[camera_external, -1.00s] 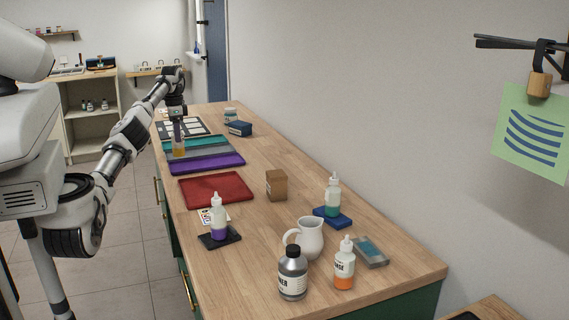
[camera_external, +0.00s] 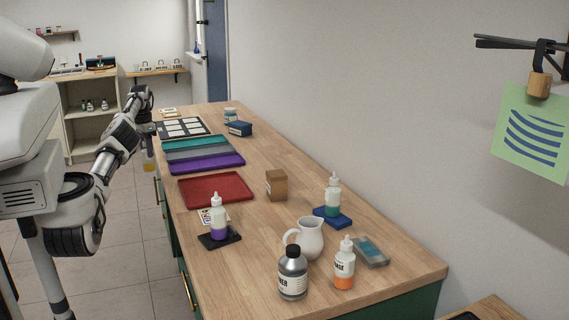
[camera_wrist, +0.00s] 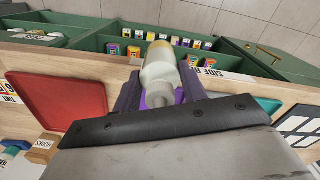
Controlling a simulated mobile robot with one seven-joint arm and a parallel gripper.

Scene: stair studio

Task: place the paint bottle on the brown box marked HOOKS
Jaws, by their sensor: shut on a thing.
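My gripper (camera_external: 148,143) is shut on a white paint bottle with a yellow part (camera_external: 149,166). It holds the bottle just off the counter's left edge, beside the trays. In the wrist view the bottle (camera_wrist: 160,72) lies between the fingers, its nozzle end toward the palm and its yellow end away. The brown box (camera_external: 276,187) stands on the counter right of the red tray, its top bare. In the wrist view the box (camera_wrist: 42,152) is at the lower left with HOOKS readable on it.
A red tray (camera_external: 215,189), purple tray (camera_external: 207,164) and blue box (camera_external: 239,128) lie on the counter. Counter around the box is clear.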

